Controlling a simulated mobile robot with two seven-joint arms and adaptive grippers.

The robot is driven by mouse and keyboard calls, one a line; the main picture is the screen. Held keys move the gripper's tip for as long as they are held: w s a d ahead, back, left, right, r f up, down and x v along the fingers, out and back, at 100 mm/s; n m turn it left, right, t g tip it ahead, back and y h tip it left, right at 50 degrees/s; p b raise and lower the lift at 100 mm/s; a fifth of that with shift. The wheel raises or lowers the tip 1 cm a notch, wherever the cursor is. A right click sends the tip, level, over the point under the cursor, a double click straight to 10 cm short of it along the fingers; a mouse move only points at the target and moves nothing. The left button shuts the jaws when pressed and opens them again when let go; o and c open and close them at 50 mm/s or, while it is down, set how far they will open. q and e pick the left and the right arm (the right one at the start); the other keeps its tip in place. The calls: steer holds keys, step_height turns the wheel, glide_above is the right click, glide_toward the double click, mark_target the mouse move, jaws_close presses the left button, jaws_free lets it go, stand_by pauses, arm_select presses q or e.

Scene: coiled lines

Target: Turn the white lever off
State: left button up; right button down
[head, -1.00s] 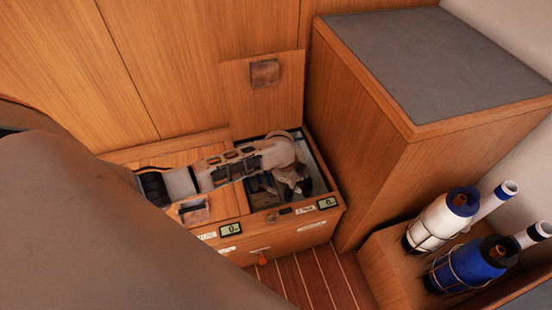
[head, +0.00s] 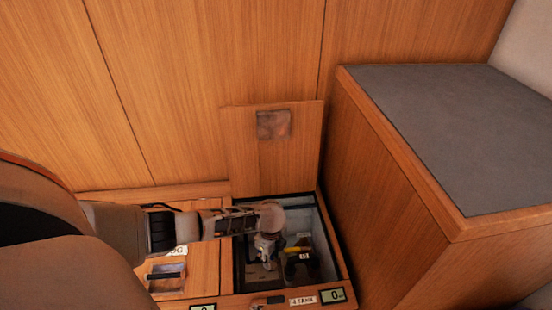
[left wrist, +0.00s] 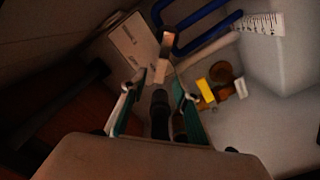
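A small pale lever-like piece (left wrist: 168,47), likely the white lever, shows in the left wrist view just beyond my fingertips. In the head view I cannot make it out clearly. My left gripper (head: 266,246) reaches down into the open locker (head: 327,237). In the left wrist view its two green-padded fingers (left wrist: 160,84) stand apart, with a dark pipe (left wrist: 160,113) seen between them. I cannot tell whether they touch anything. A yellow handle (head: 297,249) lies right of the gripper; a yellow piece (left wrist: 205,90) also shows in the wrist view. My right gripper is not in view.
The locker's lid (head: 275,155) stands open against the wall. A closed lid with a recessed handle (head: 166,277) lies left of it. A tall grey-topped cabinet (head: 440,130) borders the right side. A blue pipe (left wrist: 205,28) runs inside. The front edge carries small displays (head: 333,296).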

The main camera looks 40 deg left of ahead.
arm_select(q)
steer(key=shift+s+f+b, duration=0.2)
steer(key=shift+f+b, duration=0.2)
steer(key=shift+f, duration=0.85)
steer(key=shift+w, duration=0.25)
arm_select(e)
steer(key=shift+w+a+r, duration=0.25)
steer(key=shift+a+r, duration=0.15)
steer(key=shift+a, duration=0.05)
arm_select(q)
jaws_close()
